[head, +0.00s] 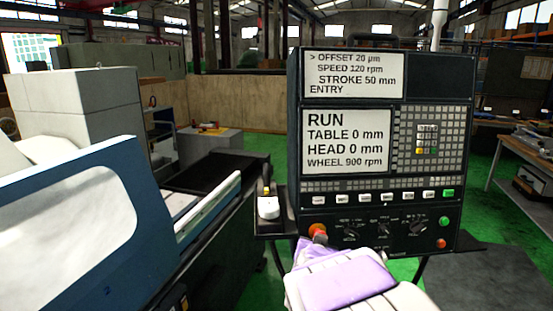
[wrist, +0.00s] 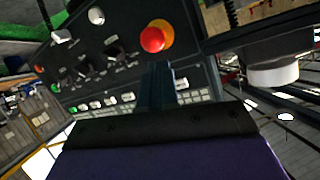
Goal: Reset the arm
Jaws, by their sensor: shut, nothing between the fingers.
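The black control panel (head: 435,215) stands in the centre of the head view, with two lit screens, a keypad and a lower row of knobs and buttons. My gripper (head: 320,240) is in front of its lower left corner, close to the red mushroom button (head: 317,229). In the wrist view, turned over, my shut gripper (wrist: 160,72) holds nothing, and its tips are just beside the red button (wrist: 152,39) with its orange surround. I cannot tell whether they touch. The lower screen (head: 345,140) reads RUN, table 0 mm, head 0 mm, wheel 900 rpm.
A small side shelf (head: 272,231) with a white object (head: 268,208) sits left of the panel. The grinder's blue and white cover (head: 80,235) fills the left. A workbench (head: 520,160) stands at right. Green floor (head: 478,190) is open between panel and bench.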

